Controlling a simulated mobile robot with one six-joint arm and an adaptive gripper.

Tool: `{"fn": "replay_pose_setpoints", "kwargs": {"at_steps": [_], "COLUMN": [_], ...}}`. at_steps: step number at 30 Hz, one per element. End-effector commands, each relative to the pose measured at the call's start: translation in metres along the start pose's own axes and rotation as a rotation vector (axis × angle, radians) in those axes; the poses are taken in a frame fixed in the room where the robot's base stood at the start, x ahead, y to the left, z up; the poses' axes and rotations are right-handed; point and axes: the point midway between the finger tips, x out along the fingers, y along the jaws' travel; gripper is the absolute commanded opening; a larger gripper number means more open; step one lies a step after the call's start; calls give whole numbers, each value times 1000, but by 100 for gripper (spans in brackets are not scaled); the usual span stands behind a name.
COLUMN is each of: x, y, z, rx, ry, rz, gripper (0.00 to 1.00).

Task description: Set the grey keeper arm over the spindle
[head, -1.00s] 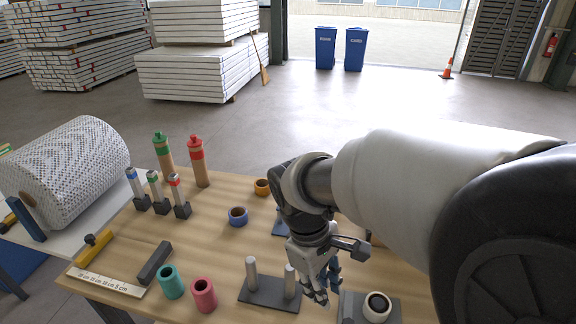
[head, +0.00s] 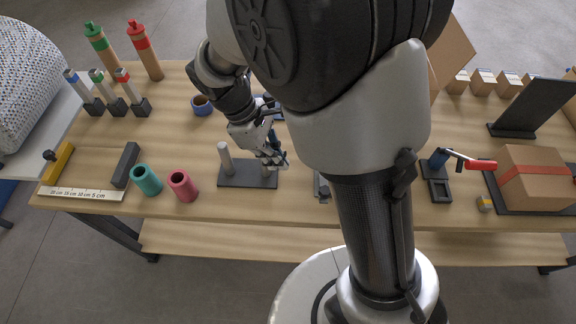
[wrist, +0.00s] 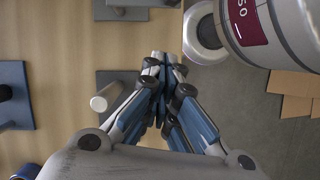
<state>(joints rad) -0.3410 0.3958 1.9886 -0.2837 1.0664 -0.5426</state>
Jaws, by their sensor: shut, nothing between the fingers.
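My gripper (head: 275,160) is shut and empty, pointing down close to the right peg of a dark plate (head: 238,181) with two pale upright pegs. The left peg (head: 225,158) stands clear; my fingers partly cover the right one. In the wrist view my gripper's fingertips (wrist: 164,60) meet, and a pale peg (wrist: 104,98) stands beside the fingers, apart from them. I cannot tell for sure which part is the spindle. A dark grey bar (head: 126,165) lies at the table's left, but I cannot confirm it is the keeper arm. My arm hides the table's middle.
A ruler (head: 82,194) lies at the left front. A red-handled clamp (head: 470,163) and a cardboard box (head: 535,180) are at the right. A blue ring (head: 202,105) lies behind the plate.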

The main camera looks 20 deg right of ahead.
Motion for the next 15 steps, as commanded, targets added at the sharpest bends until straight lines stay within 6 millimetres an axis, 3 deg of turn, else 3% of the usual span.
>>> {"fn": "replay_pose_setpoints", "kwargs": {"at_steps": [12, 15], "x": [91, 95], "y": [-1, 0], "z": [-1, 15], "rx": [1, 5], "ry": [-2, 1], "rz": [-4, -1], "gripper": [0, 0]}}
